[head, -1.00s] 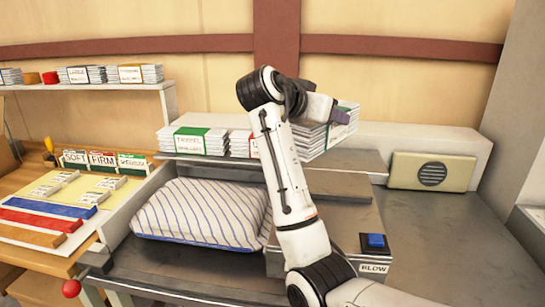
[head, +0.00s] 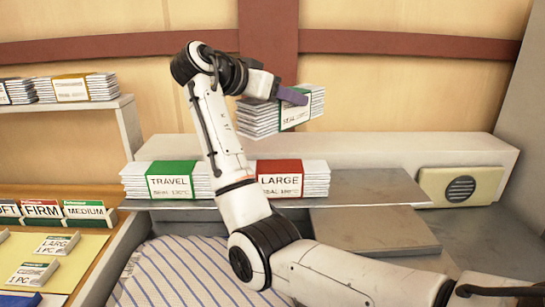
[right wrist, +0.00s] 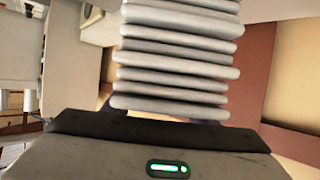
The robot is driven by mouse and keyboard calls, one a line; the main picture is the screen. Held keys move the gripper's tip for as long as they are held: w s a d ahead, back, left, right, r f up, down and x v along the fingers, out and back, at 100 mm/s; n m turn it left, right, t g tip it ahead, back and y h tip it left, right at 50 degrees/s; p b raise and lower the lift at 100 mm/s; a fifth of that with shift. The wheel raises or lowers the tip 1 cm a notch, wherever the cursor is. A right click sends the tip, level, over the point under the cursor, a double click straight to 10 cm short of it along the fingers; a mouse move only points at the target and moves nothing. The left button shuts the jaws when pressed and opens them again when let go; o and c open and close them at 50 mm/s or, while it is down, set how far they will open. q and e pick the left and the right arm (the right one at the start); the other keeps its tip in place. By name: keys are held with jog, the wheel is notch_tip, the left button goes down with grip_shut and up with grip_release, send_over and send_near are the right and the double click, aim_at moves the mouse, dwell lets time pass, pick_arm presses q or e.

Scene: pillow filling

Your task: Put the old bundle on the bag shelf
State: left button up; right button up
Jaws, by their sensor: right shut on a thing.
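My right gripper (head: 292,96) is shut on a bundle of white folded bags with a green band (head: 262,117). It holds the bundle in the air, in front of the back wall and higher than the bag shelf. The bundle is slightly tilted and its label is only partly readable. In the right wrist view its stacked layers (right wrist: 175,60) stand between the fingers. The grey bag shelf (head: 375,188) carries a green-banded TRAVEL bundle (head: 170,182) and a red-banded LARGE bundle (head: 292,181). My forearm covers the gap between them. My left gripper is not in view.
The shelf's right part is bare. A beige vented box (head: 460,186) stands right of it. A striped pillow (head: 195,270) lies below the shelf. Another shelf (head: 75,110) with bundles is at the left, above FIRM and MEDIUM cards (head: 85,211).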

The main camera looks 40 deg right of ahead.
aim_at(285, 114)
jog(key=f, duration=0.4)
jog(key=shift+s+f, duration=0.1)
jog(key=shift+s, duration=0.1)
jog(key=shift+w+f, duration=0.1)
jog(key=shift+f, duration=2.4)
jog(key=o, duration=1.4)
jog(key=shift+f, duration=0.1)
